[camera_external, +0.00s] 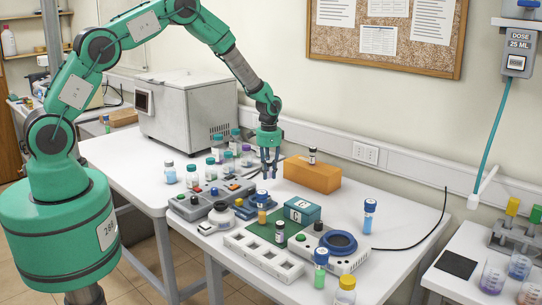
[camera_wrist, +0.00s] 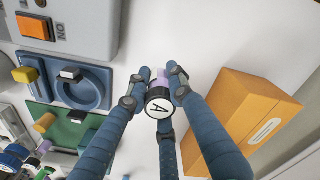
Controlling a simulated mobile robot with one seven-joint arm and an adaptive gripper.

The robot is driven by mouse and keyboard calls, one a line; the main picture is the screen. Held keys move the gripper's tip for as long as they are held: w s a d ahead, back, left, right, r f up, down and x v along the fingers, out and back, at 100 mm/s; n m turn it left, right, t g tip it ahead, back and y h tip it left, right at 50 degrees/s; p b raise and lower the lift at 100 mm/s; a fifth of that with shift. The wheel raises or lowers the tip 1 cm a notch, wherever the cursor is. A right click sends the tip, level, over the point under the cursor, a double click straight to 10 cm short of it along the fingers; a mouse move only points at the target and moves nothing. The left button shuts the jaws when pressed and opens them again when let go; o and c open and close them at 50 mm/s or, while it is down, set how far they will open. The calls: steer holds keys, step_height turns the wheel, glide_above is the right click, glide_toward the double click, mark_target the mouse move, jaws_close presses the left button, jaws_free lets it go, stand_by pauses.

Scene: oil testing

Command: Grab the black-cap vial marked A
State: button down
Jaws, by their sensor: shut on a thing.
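My gripper (camera_external: 269,174) is above the white table, just left of the orange box. In the wrist view, the blue fingers of my gripper (camera_wrist: 161,92) are closed around a vial with a black-rimmed cap marked A (camera_wrist: 158,103). A purple part of this vial shows beyond the cap. The vial cannot be made out clearly between the fingers in the external view.
The orange box (camera_external: 312,176) is close to the right of my gripper. Several capped vials stand to the left, near the grey machine (camera_external: 188,110).

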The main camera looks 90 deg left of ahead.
mark_target(269, 162)
steer(key=shift+r, duration=2.9)
